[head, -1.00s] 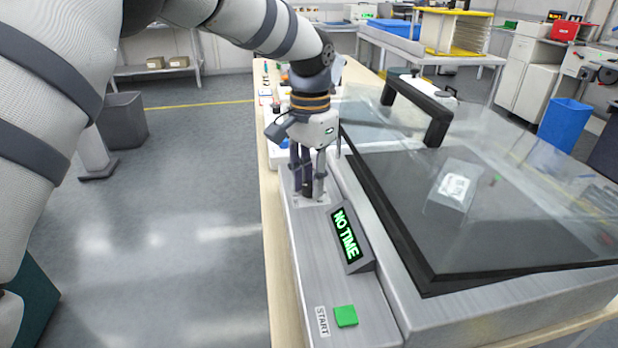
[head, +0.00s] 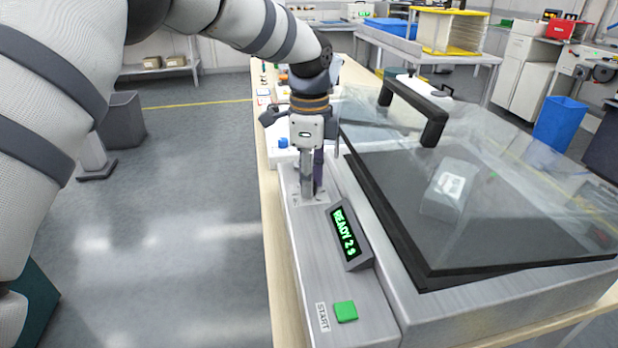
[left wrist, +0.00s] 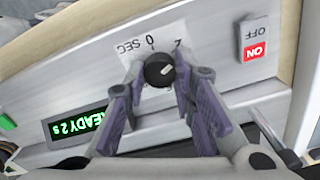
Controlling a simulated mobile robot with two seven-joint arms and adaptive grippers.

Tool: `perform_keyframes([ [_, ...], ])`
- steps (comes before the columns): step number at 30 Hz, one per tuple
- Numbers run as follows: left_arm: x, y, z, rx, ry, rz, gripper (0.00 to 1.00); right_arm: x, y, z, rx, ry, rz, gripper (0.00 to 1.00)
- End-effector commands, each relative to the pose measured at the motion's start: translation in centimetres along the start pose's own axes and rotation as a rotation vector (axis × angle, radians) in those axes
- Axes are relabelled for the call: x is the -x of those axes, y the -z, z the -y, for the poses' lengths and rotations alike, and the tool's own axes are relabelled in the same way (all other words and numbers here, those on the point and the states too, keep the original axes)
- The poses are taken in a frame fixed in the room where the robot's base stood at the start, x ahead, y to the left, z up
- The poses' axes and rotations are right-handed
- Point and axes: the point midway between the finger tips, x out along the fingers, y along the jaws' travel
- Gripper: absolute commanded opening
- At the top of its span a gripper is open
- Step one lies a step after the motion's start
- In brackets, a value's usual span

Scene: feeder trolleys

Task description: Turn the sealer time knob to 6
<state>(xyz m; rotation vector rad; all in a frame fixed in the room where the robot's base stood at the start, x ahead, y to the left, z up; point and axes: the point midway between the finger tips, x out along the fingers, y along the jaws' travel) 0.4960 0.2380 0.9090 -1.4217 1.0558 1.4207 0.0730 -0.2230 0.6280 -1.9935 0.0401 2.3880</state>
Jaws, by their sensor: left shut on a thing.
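The sealer (head: 350,290) stands on a bench, with a narrow metal control panel along its left side. The black time knob (left wrist: 159,70) shows in the left wrist view between my left fingertips, with a light pointer mark and a partly covered scale label (left wrist: 150,42) reading "0 SEC". My left gripper (head: 312,192) is shut on the knob from above and hides it in the head view. The display (head: 345,234) reads "READY 2 s"; it also shows in the left wrist view (left wrist: 78,126). My right gripper is not in view.
A green START button (head: 345,311) sits at the panel's near end. A red and white ON/OFF switch (left wrist: 255,40) is beside the knob. The clear lid (head: 500,190) with its black handle (head: 432,122) lies to the right. Open floor is left of the bench.

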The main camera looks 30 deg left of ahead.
Motion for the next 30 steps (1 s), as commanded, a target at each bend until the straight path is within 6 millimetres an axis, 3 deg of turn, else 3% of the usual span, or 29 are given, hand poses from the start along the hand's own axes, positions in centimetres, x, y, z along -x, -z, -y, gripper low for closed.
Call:
perform_keyframes([
  [30,-0.17,0.0,-0.14,-0.963,-0.003,-0.002,0.0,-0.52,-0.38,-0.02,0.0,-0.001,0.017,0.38],
])
